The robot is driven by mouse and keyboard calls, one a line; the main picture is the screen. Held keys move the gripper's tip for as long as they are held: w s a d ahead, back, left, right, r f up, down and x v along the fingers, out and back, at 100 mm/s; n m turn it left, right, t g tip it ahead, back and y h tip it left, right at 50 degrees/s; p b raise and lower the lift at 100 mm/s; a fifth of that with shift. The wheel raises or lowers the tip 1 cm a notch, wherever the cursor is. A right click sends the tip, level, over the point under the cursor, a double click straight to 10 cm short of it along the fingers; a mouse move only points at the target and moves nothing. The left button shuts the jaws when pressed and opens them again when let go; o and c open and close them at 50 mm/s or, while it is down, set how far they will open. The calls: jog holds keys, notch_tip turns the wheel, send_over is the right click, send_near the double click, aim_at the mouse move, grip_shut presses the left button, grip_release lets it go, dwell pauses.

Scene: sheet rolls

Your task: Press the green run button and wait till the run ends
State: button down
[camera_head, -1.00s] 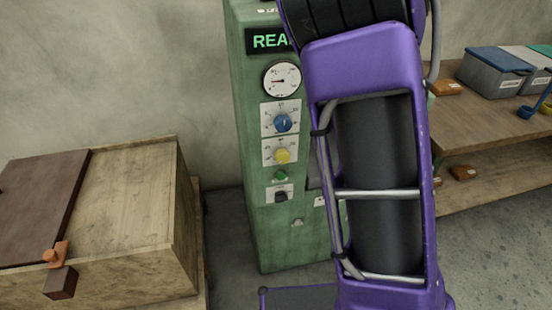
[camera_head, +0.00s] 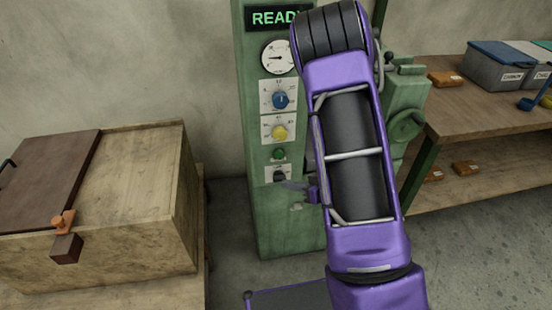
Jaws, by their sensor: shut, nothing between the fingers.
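The green run button (camera_head: 278,154) is a small round button on the front of the green machine (camera_head: 262,222). It sits below a yellow knob (camera_head: 279,133) and above a black switch (camera_head: 279,174). The display (camera_head: 271,17) at the top shows green letters reading READY, its right end partly covered by my arm. My gripper (camera_head: 288,184) shows only in part, as a grey tip just below and right of the button, by the black switch. It looks shut and empty. The rest is hidden behind my purple arm. I see no contact with the button.
A blue knob (camera_head: 280,100) and a dial gauge (camera_head: 278,57) sit above the button. A wooden crate (camera_head: 150,215) with a dark lid stands at left. A wooden bench (camera_head: 470,122) with grey bins (camera_head: 497,72) stands at right. Bare floor lies between crate and machine.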

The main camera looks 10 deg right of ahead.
jog(key=shift+w, duration=0.1)
send_near(275, 158)
jog(key=shift+s+a+f+x, duration=0.1)
jog(key=shift+s+x, duration=0.05)
jog(key=shift+x, duration=0.7)
jog(key=shift+s+a+f+x, duration=0.1)
jog(key=shift+s+x, duration=0.05)
jog(key=shift+x, duration=0.75)
jog(key=shift+s+a+f+x, duration=0.1)
jog(key=shift+f+x, duration=0.05)
jog(key=shift+x, duration=0.7)
jog(key=shift+w, duration=0.35)
jog(key=shift+w, duration=0.5)
dwell(0.8)
jog(key=shift+p, duration=0.3)
jog(key=shift+s, duration=0.9)
jog(key=shift+s, duration=2.5)
